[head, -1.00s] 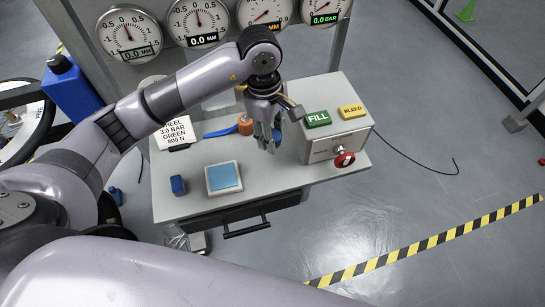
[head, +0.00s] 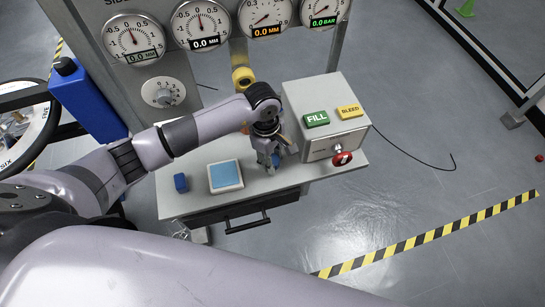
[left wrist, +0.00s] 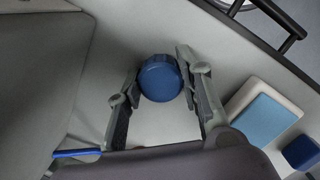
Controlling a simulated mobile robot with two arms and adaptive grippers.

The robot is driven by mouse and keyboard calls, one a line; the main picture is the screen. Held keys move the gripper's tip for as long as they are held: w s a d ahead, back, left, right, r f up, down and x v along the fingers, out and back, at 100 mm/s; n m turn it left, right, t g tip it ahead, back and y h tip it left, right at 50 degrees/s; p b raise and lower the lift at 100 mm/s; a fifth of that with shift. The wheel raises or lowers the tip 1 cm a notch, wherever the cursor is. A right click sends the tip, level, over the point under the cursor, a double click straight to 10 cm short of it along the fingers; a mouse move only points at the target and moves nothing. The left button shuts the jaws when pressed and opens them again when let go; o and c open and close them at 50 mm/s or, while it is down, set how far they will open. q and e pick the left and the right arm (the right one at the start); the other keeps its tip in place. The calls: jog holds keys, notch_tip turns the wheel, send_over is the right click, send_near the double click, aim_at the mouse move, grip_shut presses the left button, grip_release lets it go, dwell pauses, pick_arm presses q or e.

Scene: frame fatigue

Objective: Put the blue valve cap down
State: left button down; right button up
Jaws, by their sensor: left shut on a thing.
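The blue valve cap (left wrist: 161,78) is round and sits between the two fingers of my left gripper (left wrist: 160,92) in the left wrist view. Both fingers are against its sides. In the head view my left gripper (head: 268,163) points down over the grey worktop (head: 215,205), right of the blue-topped square pad and left of the FILL/BLEED box. The cap is mostly hidden by the fingers there, and I cannot tell whether it touches the worktop. My right gripper is not in view.
A pale pad with a blue top (head: 226,175) and a small blue block (head: 181,182) stand left of my gripper. The box with FILL and BLEED buttons (head: 325,130) and a red knob (head: 342,158) stands close on the right. Bare worktop lies near the front edge.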

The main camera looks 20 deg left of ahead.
pick_arm(q)
jog(key=shift+f+b, duration=0.2)
jog(key=shift+b, duration=0.1)
jog(key=c, duration=1.1)
grip_release()
jog(key=shift+r, duration=0.1)
jog(key=shift+r+p, duration=0.2)
jog(key=shift+p, duration=0.15)
jog(key=shift+w+r, duration=0.1)
jog(key=shift+r, duration=0.15)
jog(key=r+b, duration=0.1)
jog(key=r, duration=0.2)
jog(key=a+r+b, duration=0.1)
jog(key=r, duration=0.3)
jog(key=r+b, duration=0.2)
jog(key=r, duration=0.2)
jog(key=shift+w+a+r, duration=0.15)
jog(key=shift+a+r, duration=0.05)
